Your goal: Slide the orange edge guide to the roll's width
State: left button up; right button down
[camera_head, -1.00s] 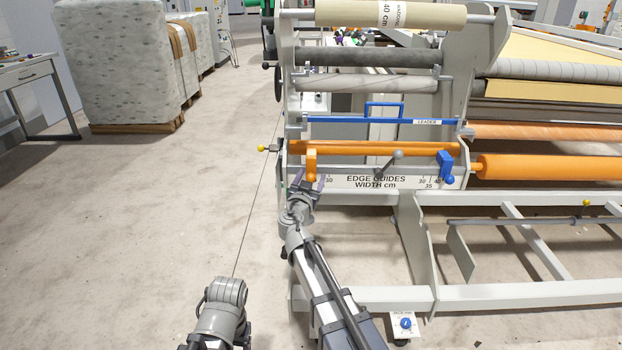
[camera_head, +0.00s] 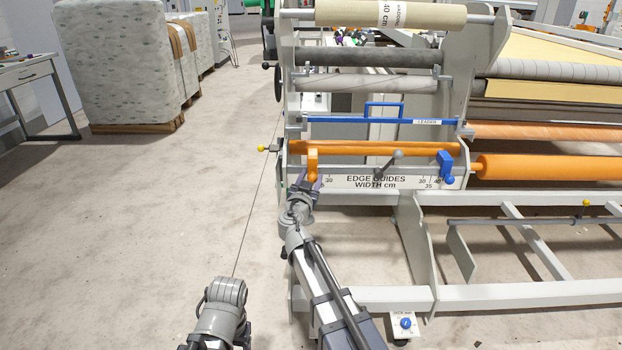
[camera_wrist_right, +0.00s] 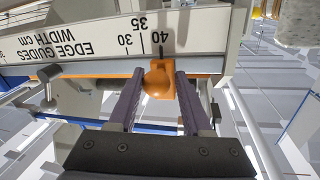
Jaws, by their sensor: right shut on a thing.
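The orange edge guide (camera_head: 312,163) hangs at the left end of the orange bar, above the white scale plate (camera_head: 375,182). In the right wrist view, which shows the scale upside down, the orange guide (camera_wrist_right: 160,82) has its round knob between my fingers and sits by the 40 mark. My right gripper (camera_head: 305,183) is shut on this guide; its fingers also show in the wrist view (camera_wrist_right: 160,98). The cream roll (camera_head: 420,15) at the top carries a 40 cm label. Only part of my left arm shows at the bottom, and its gripper is not in view.
The blue edge guide (camera_head: 446,166) hangs at the right end of the scale. A grey lever (camera_head: 389,161) sits between the guides. The blue leader bar (camera_head: 370,121) runs above. Open floor lies to the left, with wrapped stacks (camera_head: 118,65) farther back.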

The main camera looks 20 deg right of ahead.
dwell(0.7)
jog(key=shift+s+d, duration=0.15)
jog(key=shift+d, duration=0.2)
jog(key=c, duration=0.5)
grip_release()
jog(key=shift+s, duration=0.1)
jog(key=shift+v, duration=3.8)
